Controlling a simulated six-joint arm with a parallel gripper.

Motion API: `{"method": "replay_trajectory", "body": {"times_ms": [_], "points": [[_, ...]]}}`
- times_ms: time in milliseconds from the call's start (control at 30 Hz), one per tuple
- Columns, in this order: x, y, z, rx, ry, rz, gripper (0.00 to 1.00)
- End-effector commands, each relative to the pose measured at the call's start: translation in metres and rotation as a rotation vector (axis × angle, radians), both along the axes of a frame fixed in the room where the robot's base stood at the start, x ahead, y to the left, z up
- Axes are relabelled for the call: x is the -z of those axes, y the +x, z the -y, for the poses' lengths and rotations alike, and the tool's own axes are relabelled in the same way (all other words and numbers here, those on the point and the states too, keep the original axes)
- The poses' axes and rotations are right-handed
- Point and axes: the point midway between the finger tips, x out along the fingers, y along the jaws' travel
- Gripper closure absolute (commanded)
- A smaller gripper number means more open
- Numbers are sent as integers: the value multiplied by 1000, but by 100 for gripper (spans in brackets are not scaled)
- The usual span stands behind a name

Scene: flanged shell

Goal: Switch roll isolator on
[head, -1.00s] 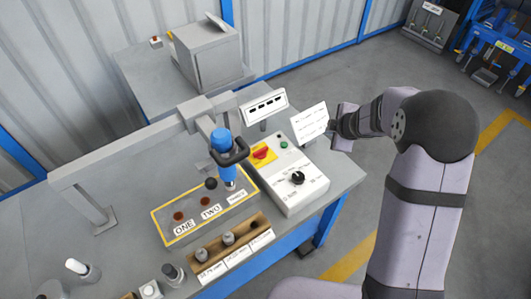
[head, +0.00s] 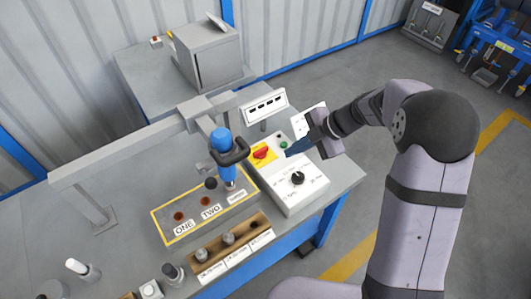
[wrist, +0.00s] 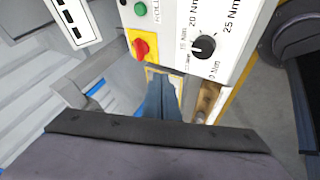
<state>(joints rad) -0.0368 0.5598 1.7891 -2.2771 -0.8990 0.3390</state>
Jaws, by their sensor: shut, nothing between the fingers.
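The isolator is a red rotary handle (head: 260,153) on a yellow plate, set in the top of a white control box (head: 301,200). The red handle also shows in the wrist view (wrist: 141,47), with yellow plate around it. I cannot tell its on or off marking. My gripper (head: 289,153) is shut and empty, its blue fingers to the right of the red handle and apart from it. In the wrist view the fingers (wrist: 161,82) point up from the lower middle, just below the handle.
A black dial (head: 298,178) with Nm marks and a green button (head: 283,145) share the box. A blue tool (head: 224,155) hangs from a grey frame to the left. Sockets in a wooden rack (head: 230,252) lie in front.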

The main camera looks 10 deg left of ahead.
Motion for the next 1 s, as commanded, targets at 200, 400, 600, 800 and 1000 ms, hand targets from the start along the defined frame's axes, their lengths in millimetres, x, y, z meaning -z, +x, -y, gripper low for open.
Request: {"method": "replay_trajectory", "body": {"times_ms": [200,400,600,800,1000], "points": [[1,0,-1,0,0,0,100],[11,1,-8,-1,0,-1,100],[34,2,-26,-1,0,-3,100],[65,4,-49,-3,-1,-3,100],[78,16,-69,0,0,3,100]]}}
